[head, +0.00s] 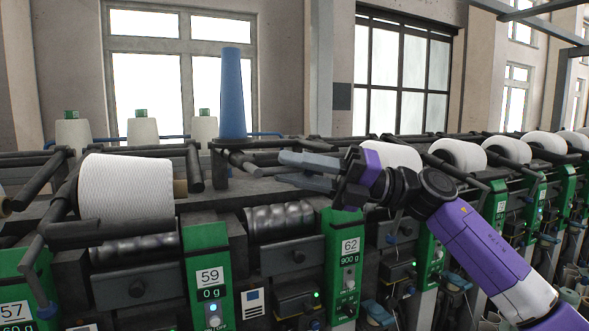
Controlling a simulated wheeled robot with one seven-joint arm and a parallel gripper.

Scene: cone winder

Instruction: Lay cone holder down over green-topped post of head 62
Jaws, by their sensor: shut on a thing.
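The green-topped post of head 62 (349,246) carries the label "62" and a "900 g" display, and stands right of a bare winding drum (280,220). The cone holder (219,163) is a dark frame behind that drum, with a blue empty cone (232,95) standing upright at its upper end. My gripper (281,168) reaches in from the right with its grey fingers pointing left. It is shut on a dark bar of the cone holder, behind and above the drum. The exact contact is partly hidden by the fingers.
Head 59 (210,283), on the left, has a white wound cone (127,186) over its drum. Several white cones (459,155) line the heads to the right. White cones with green tops (140,128) stand behind. The bare drum has open space above it.

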